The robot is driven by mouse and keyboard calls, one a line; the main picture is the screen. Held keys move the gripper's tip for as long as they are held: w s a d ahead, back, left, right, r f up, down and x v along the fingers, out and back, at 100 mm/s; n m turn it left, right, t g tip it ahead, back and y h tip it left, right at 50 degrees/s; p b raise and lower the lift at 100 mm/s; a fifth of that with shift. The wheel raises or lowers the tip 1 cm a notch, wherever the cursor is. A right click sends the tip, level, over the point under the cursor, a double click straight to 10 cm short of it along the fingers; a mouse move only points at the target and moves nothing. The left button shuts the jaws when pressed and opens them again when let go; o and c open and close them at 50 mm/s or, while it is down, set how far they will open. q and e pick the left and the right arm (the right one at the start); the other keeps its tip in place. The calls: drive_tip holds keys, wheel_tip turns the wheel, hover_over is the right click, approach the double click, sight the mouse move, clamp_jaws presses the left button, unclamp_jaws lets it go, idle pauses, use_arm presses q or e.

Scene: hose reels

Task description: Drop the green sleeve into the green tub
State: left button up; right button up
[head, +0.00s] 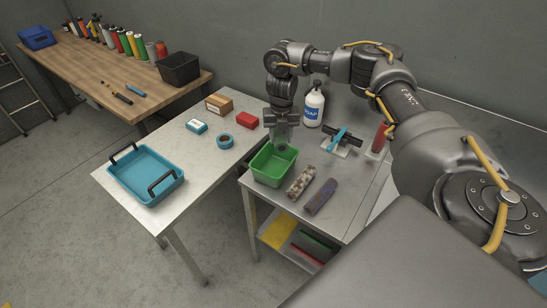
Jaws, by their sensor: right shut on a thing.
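My right gripper (283,142) points down over the back part of the tub. It is shut on a dull grey-green piece, which looks like the green sleeve (281,132). The fingers cover much of it, and its lower end is at or just over the tub's opening; I cannot tell whether it touches the tub. My left gripper is out of view.
Two speckled rolls (301,182) lie in front of the tub. A soap bottle (314,105), a blue-handled tool on a stand (343,139) and a red cylinder (379,138) stand behind and right. A blue tray (147,172) and small boxes are on the left table.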

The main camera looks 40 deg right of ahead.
drive_tip(key=shift+f, duration=0.1)
wheel_tip(320, 180, down, 6)
drive_tip(key=b, duration=0.5)
drive_tip(key=o, duration=1.1)
wheel_tip(320, 180, up, 11)
idle(0.4)
